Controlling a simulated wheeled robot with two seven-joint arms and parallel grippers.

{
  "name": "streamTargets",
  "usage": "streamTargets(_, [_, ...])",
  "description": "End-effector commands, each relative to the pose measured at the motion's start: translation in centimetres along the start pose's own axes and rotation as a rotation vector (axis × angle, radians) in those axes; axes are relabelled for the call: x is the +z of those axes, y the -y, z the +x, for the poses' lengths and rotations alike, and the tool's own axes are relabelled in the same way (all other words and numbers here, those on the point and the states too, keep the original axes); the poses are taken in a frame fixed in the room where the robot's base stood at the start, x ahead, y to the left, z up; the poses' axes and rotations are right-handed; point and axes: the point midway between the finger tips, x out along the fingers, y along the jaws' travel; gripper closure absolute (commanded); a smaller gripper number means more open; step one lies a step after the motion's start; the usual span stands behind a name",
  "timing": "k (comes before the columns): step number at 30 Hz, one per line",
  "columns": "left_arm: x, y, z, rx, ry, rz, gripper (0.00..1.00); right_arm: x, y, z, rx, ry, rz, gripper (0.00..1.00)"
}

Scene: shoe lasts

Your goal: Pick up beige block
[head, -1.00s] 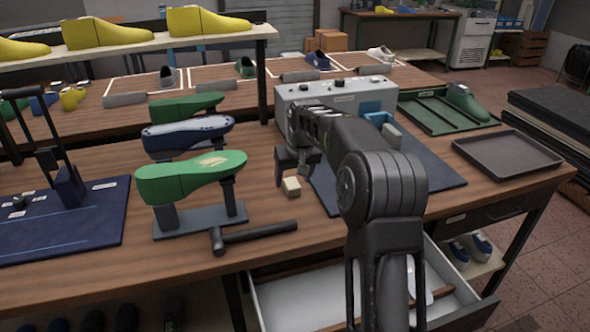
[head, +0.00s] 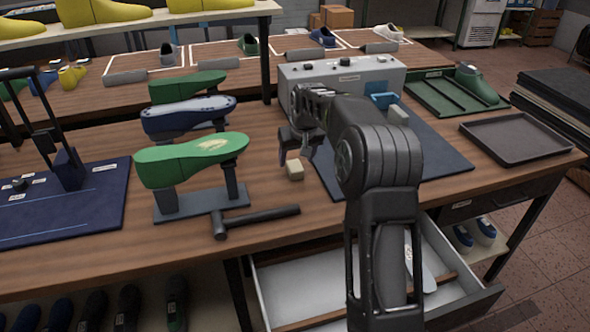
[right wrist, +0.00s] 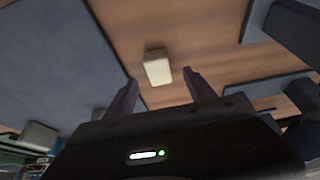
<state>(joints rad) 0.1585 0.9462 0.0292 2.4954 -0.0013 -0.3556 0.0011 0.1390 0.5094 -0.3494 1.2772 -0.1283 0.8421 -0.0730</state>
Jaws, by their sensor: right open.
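The beige block (head: 295,168) lies on the wooden workbench, left of the dark blue mat in the head view. My right gripper (head: 297,158) is just above and behind it, pointing down. In the right wrist view the block (right wrist: 157,67) shows beyond and between the two fingertips of my right gripper (right wrist: 158,82), which are apart with nothing between them. The block looks clear of both fingers. My left gripper is not in view.
A stand with green and blue shoe lasts (head: 190,160) and a dark hammer-like tool (head: 255,220) are left of the block. A grey control box (head: 345,75) stands behind. An open drawer (head: 290,285) sticks out below the bench front.

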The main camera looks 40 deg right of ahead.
Motion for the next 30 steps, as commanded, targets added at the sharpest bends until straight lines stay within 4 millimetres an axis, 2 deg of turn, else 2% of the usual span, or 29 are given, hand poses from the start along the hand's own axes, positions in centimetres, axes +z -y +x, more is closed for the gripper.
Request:
streamTargets(7, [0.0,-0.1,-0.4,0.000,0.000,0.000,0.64,0.1,-0.1,0.8,0.000,0.004,0.001,0.36])
streamTargets(16, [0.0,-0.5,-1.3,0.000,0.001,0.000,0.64,0.1,-0.3,4.8,0.000,0.002,0.001,0.36])
streamTargets(30, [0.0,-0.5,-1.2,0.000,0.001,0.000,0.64,0.1,-0.3,5.2,-0.001,0.000,0.001,0.36])
